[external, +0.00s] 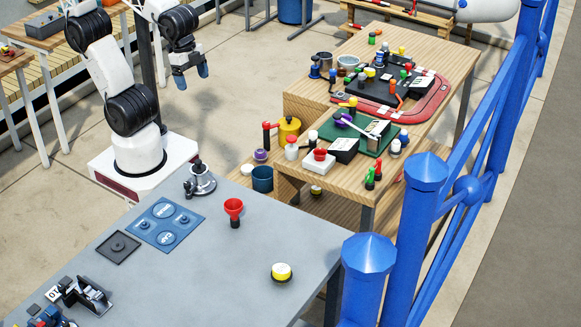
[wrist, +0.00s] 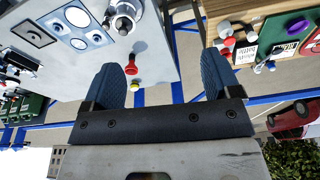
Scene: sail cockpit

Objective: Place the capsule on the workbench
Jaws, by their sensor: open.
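My gripper (external: 190,72) hangs in the air behind the grey table, with blue fingers pointing down. In the wrist view its two fingers (wrist: 160,82) are spread apart with nothing between them. I cannot tell for sure which thing is the capsule. A small round yellow-topped piece (external: 281,272) with a dark base sits on the bare front part of the grey table (external: 215,290). A red funnel-shaped piece (external: 233,211) stands behind it, and also shows in the wrist view (wrist: 131,64). A wooden bench (external: 440,85) stands on the right, crowded with small items.
A silver pot-like device (external: 200,180) stands at the grey table's back edge, beside a blue marked panel (external: 166,223) and a dark square plate (external: 118,247). A black device (external: 82,293) is at front left. Blue railings (external: 425,190) run along the right.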

